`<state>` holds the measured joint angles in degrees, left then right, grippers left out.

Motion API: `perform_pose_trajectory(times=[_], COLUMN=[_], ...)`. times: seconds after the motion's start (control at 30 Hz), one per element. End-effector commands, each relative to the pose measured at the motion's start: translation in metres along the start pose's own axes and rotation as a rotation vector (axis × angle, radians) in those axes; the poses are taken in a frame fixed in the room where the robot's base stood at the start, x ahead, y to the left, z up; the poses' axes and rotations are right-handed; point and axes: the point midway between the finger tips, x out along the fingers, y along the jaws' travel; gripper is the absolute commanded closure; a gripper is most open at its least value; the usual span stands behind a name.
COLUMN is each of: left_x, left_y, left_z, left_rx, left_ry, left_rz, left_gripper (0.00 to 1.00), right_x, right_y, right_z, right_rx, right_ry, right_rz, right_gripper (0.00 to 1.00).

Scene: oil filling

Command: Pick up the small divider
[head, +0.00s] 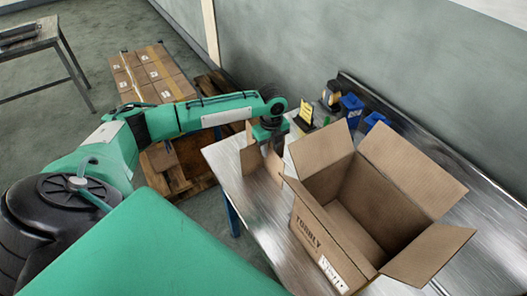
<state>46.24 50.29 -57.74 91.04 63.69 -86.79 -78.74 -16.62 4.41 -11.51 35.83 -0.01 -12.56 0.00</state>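A small piece of brown cardboard, which looks like the small divider (252,161), is at the left edge of the metal table. My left gripper (272,144) comes in from the left and points down at this cardboard, right against it in the picture. The gripper's fingers are small and partly hidden, so I cannot tell whether they are open or shut on the cardboard. My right gripper is not in view.
A large open cardboard box (335,229) with spread flaps stands on the metal table (226,158), just right of my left gripper. Blue bins (352,105) and a yellow item (306,111) are at the back.

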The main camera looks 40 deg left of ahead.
Motion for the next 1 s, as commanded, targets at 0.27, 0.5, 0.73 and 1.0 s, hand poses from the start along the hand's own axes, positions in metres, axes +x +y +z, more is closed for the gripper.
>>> perform_pose_trajectory(times=[0.27, 0.5, 0.73, 1.0], left_x=[0.023, 0.023, 0.023, 0.021], left_y=[0.0, 0.0, 0.0, -0.001], left_z=[0.0, 0.0, 0.0, 0.0], left_rx=[0.001, 0.001, 0.001, 0.001], left_ry=[-0.001, -0.001, -0.001, -0.001], left_rz=[0.0, -0.001, -0.001, -0.001], left_gripper=[0.71, 0.85, 1.0, 1.0], right_x=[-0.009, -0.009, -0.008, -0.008], right_y=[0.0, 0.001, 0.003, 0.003], right_z=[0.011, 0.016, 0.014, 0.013], right_rx=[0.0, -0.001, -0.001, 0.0], right_ry=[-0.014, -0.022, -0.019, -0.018], right_rz=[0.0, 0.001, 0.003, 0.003], right_gripper=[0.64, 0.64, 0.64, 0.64])
